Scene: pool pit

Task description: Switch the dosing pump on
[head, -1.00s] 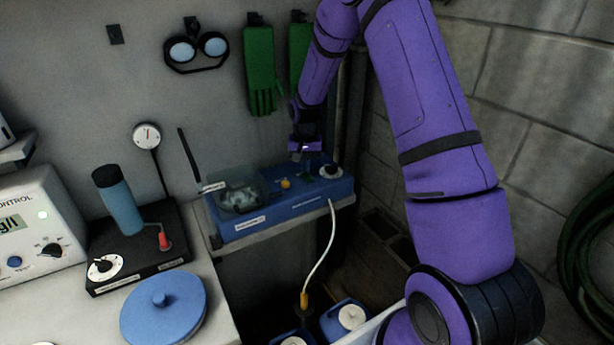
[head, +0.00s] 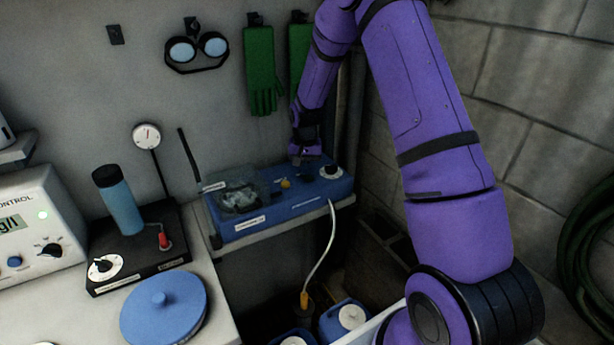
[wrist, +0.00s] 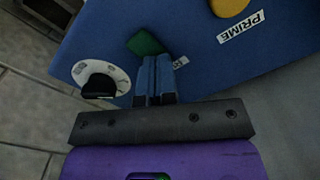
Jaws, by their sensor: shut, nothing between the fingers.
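The dosing pump (head: 285,207) is a blue box on a shelf against the wall, with a clear-covered pump head at its left end. In the wrist view its blue top (wrist: 200,60) carries a green switch (wrist: 147,43), a white dial with a black knob (wrist: 99,80) and a yellow button (wrist: 229,7) labelled PRIME. My gripper (wrist: 154,62) is shut and empty, its fingertips right at the near edge of the green switch. I cannot tell whether they touch it. A small label beside the switch is partly hidden. In the head view my gripper (head: 299,160) is low over the pump's back.
A white tube (head: 325,245) runs from the pump down to blue canisters (head: 340,318) below. Green gloves (head: 260,75) and goggles (head: 197,48) hang on the wall behind. A black stirrer base (head: 140,260) with a blue bottle and a control box (head: 35,225) stand left.

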